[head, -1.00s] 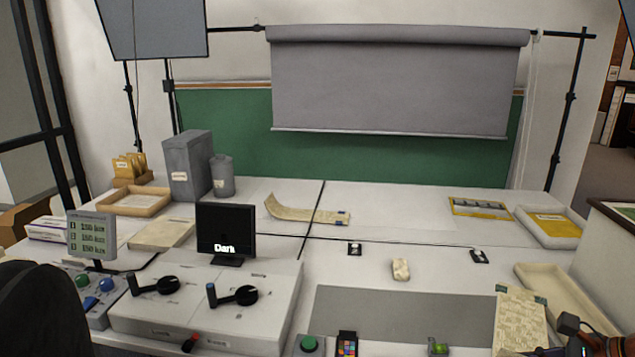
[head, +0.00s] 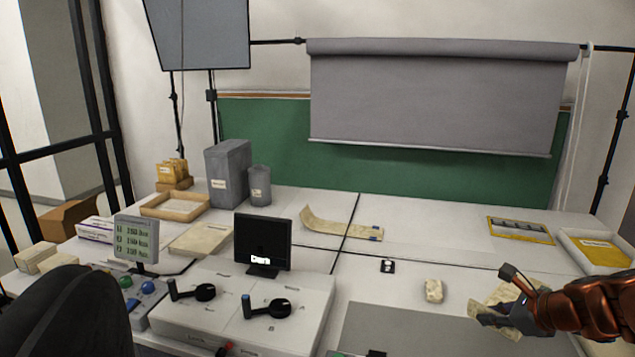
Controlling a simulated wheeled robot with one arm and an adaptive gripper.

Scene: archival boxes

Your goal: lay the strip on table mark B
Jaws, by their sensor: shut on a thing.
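My gripper (head: 497,317) is at the lower right of the head view, reaching in from the right. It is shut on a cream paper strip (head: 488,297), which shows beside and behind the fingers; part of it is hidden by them. Another long cream strip (head: 345,226) with a curled-up left end and blue tabs at its right lies on the back of the table. A small black-and-white marker (head: 387,266) lies on the white tabletop in front of it. I cannot read a letter B on any mark.
A small cream block (head: 433,290) sits left of my gripper, by the grey mat (head: 400,332). A monitor (head: 262,242) and lever console (head: 240,310) stand at the left. A framed film sheet (head: 520,230) and a tray (head: 568,240) lie at the back right. The white table centre is mostly clear.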

